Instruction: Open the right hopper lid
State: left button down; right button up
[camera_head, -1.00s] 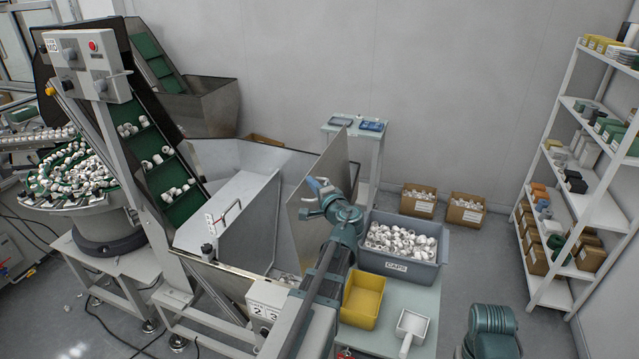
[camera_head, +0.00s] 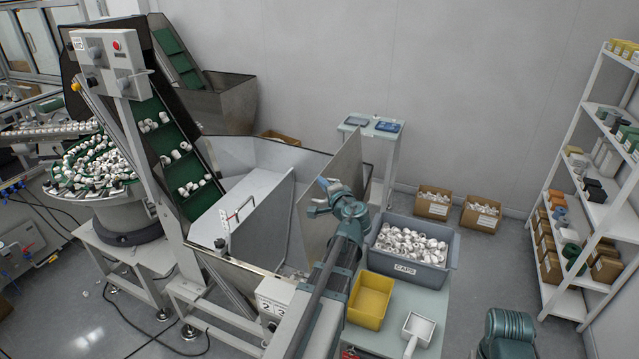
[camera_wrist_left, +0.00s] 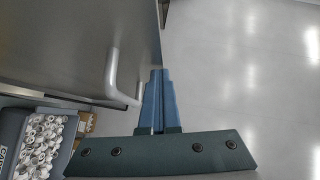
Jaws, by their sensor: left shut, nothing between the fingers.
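The right hopper lid (camera_head: 342,165) is a grey metal panel standing raised and steeply tilted at the right side of the hopper (camera_head: 262,157). In the left wrist view the lid (camera_wrist_left: 60,45) fills the upper left, with its pale bar handle (camera_wrist_left: 112,75) sticking out. My left gripper (camera_head: 324,184) is in front of the lid's face. In the wrist view its blue fingers (camera_wrist_left: 156,75) are shut and empty, just right of the handle near the lid's edge; I cannot tell whether they touch the lid. My right gripper is out of view.
A grey caps bin (camera_head: 405,268), a yellow bin (camera_head: 369,300) and a white scoop (camera_head: 417,328) sit on a table by my left arm. Shelves (camera_head: 590,200) stand at right.

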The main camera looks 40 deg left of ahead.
pick_arm(q)
jog(key=p+v, duration=0.1)
jog(key=v, duration=0.9)
jog(key=shift+d, duration=0.15)
